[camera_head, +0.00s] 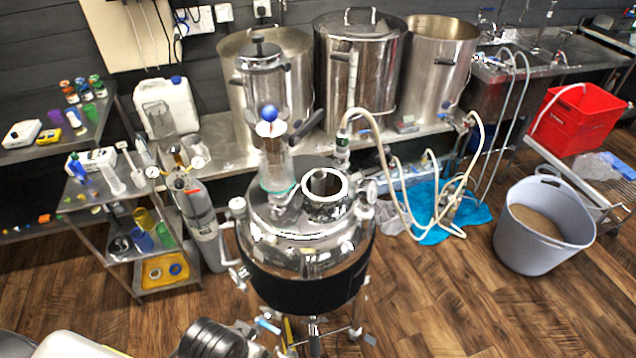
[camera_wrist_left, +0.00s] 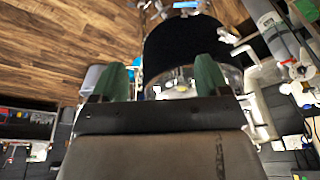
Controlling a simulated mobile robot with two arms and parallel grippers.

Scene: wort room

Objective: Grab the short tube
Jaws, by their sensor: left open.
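Clear upright tubes stand on the top shelf of the metal cart at the left in the head view. One tall tube (camera_head: 110,174) is at the front, another tube (camera_head: 132,164) is beside it, and a shorter-looking tube (camera_head: 145,153) is just behind on the right. I cannot tell for sure which is the short tube. My left gripper (camera_wrist_left: 160,80) shows in the left wrist view with its two green fingertips wide apart and nothing between them. The steel vessel with a black band lies beyond it there. My right gripper is not in view.
The shiny steel vessel (camera_head: 306,222) with its black band stands in the middle. A grey gas cylinder (camera_head: 197,207) is between it and the cart (camera_head: 75,204). Large steel pots (camera_head: 358,70) line the back bench. A grey bucket (camera_head: 544,224) stands on the open wooden floor at right.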

